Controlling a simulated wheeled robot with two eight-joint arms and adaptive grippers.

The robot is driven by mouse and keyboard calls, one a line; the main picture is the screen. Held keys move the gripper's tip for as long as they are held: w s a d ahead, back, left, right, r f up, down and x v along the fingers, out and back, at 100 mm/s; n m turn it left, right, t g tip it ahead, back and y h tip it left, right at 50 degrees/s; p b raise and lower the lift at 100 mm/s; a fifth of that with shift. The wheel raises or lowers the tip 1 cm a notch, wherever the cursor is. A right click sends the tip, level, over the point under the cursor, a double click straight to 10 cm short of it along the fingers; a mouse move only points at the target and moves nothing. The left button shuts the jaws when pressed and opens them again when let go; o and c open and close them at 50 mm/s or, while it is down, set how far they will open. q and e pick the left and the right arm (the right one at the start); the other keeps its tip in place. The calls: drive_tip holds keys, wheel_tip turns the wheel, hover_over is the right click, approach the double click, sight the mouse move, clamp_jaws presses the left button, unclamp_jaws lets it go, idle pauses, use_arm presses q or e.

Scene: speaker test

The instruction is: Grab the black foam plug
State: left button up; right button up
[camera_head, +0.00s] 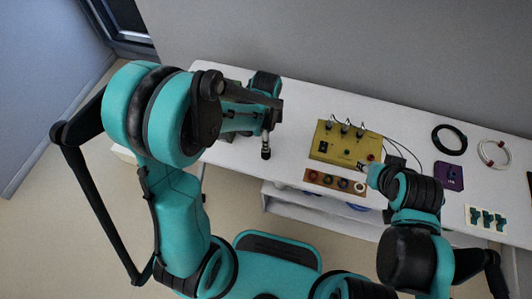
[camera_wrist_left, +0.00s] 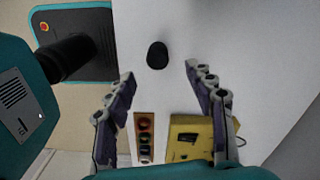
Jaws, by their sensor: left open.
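The black foam plug (camera_wrist_left: 157,55) is a small dark rounded piece on the white table in the left wrist view. My left gripper (camera_wrist_left: 160,75) is open, its two fingers spread on either side of the plug with clear gaps. The height of the fingers above it is hard to tell. In the head view my left arm reaches over the table's left part, and I cannot make out the plug there. My right gripper (camera_head: 364,167) is by the front right corner of the yellow box; its fingers are too small to read.
The yellow box (camera_head: 335,147) with cables and the wooden strip with coloured rings (camera_head: 310,176) stand mid-table. To the right are a black cable coil (camera_head: 437,140), a pale coil (camera_head: 484,152), a purple square (camera_head: 441,175) and a white card with teal pieces (camera_head: 470,228).

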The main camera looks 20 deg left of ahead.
use_arm(q)
drive_tip(key=f+b, duration=0.3)
drive_tip(key=f, duration=0.4)
drive_tip(key=shift+s, duration=0.2)
drive_tip(key=shift+r, duration=0.1)
drive_tip(key=c, duration=0.8)
